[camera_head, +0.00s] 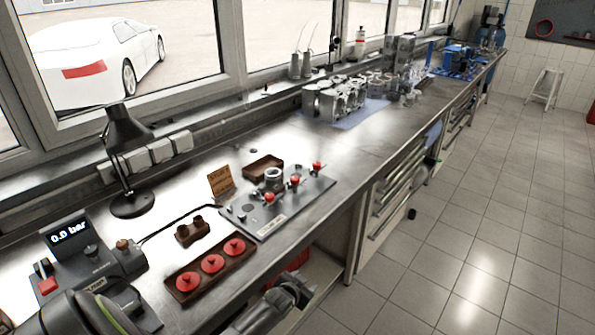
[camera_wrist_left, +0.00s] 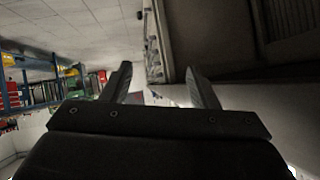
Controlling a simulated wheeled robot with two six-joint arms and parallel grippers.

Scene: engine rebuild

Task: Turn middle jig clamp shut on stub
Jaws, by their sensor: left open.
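The grey jig plate (camera_head: 303,203) lies on the steel bench. It carries three red-knobbed clamps in a row: the near one (camera_head: 269,198), the middle one (camera_head: 295,181) and the far one (camera_head: 317,166). A round silver part with a dark bore (camera_head: 273,176) stands on the plate just left of the middle clamp. I cannot tell a separate stub or how tightly the middle clamp sits. My left gripper (camera_wrist_left: 158,73) is open and empty in the left wrist view, away from the jig. A grey arm part of mine shows below the bench edge; no right fingertips can be made out.
A brown tray with red discs (camera_head: 164,290), a small brown block (camera_head: 192,232) and a pressure display unit (camera_head: 70,237) are nearer. A black lamp (camera_head: 132,205) stands left. An empty-looking brown tray (camera_head: 263,166) and engine block (camera_head: 335,99) lie beyond.

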